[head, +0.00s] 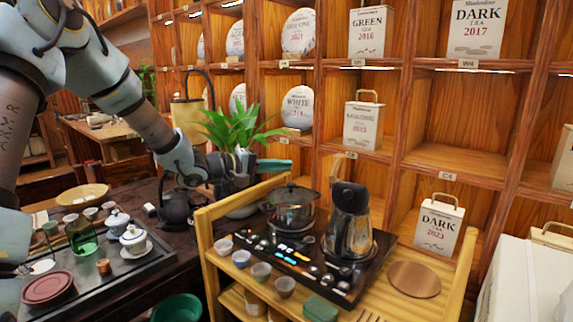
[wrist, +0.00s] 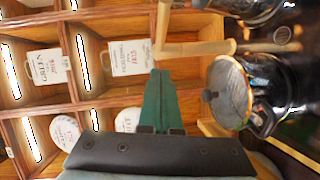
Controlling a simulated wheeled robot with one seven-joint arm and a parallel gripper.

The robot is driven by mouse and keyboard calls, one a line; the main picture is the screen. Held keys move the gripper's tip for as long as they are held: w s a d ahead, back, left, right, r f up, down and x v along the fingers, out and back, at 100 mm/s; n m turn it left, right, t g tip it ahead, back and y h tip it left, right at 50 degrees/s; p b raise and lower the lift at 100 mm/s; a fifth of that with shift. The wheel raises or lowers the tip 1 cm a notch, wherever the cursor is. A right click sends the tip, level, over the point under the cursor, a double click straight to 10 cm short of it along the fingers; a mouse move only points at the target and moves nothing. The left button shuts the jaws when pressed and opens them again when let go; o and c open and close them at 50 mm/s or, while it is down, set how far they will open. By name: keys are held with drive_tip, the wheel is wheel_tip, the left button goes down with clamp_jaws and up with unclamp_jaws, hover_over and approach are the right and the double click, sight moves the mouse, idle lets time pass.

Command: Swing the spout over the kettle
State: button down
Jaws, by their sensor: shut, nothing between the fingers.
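The silver kettle (head: 347,236) with a black handle stands upright on the right of a black hob panel (head: 297,268) on a wooden cart. My gripper (head: 288,165) is shut and empty, above and behind the glass pot, to the left of the kettle. Its green fingers are together in the wrist view (wrist: 161,75).
The wooden cart (head: 209,247) has raised rails and small cups along its front. A leafy plant (head: 233,130) is close to my gripper. Tall wooden shelves (head: 455,163) with tea tins rise behind. A tea tray (head: 120,266) with teaware is at the left.

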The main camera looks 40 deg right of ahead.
sight(333, 171)
drive_tip(key=s+d+f+p, duration=0.1)
drive_tip(key=s+d, duration=0.3)
drive_tip(key=d, duration=0.5)
drive_tip(key=shift+d+f+p, duration=0.4)
drive_tip(key=shift+p, duration=0.4)
drive_tip(key=shift+s, duration=0.1)
drive_tip(key=s, duration=0.1)
drive_tip(key=s+d+p, duration=0.1)
drive_tip(key=s, duration=0.1)
drive_tip(key=shift+s+d+r, duration=0.1)
drive_tip(key=shift+s+d, duration=0.1)
drive_tip(key=shift+d, duration=0.2)
drive_tip(key=shift+s+d, duration=0.3)
drive_tip(key=shift+s, duration=0.05)
drive_tip(key=shift+a, duration=0.1)
